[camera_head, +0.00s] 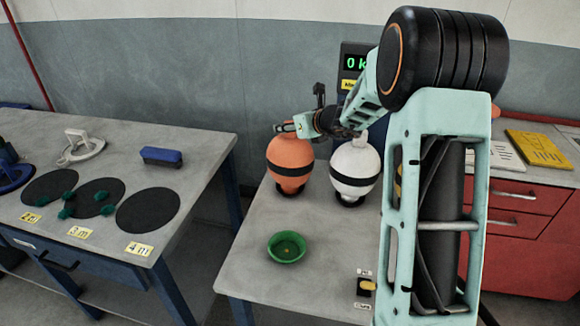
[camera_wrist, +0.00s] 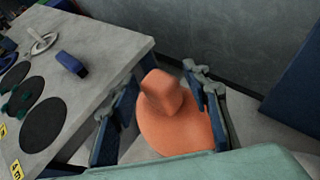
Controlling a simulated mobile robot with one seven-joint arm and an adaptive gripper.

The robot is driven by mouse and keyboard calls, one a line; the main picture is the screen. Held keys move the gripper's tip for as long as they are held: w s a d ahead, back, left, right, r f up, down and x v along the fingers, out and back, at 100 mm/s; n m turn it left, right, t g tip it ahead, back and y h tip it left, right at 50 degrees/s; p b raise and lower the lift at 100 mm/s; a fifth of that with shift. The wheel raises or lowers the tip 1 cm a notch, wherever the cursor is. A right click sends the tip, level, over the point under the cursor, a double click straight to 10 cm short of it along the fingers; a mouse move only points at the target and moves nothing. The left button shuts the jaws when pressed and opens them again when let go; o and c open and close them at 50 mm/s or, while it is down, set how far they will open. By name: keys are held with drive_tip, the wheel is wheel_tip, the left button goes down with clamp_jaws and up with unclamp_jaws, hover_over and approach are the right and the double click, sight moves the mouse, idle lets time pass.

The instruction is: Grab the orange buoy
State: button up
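The orange buoy (camera_head: 290,163) stands upright on a dark ring on the grey table. It has a black band around its middle. My gripper (camera_head: 283,128) is at the top of the buoy in the head view and hides part of its neck. In the wrist view, the buoy's blocky orange neck (camera_wrist: 160,92) and rounded body (camera_wrist: 178,130) show between the two fingers. My gripper (camera_wrist: 160,80) is open there, with gaps beside the neck. The right finger is nearer to the neck than the left one. Whether either finger touches the buoy cannot be told.
A white buoy (camera_head: 355,168) stands close to the right of the orange one. A green bowl (camera_head: 286,248) sits toward the table's front. A display (camera_head: 354,62) stands behind. The left table (camera_head: 100,150) holds black discs and a blue block (camera_head: 161,156), across a gap.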

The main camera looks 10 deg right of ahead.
clamp_jaws()
drive_tip(key=shift+r, duration=0.15)
idle(0.4)
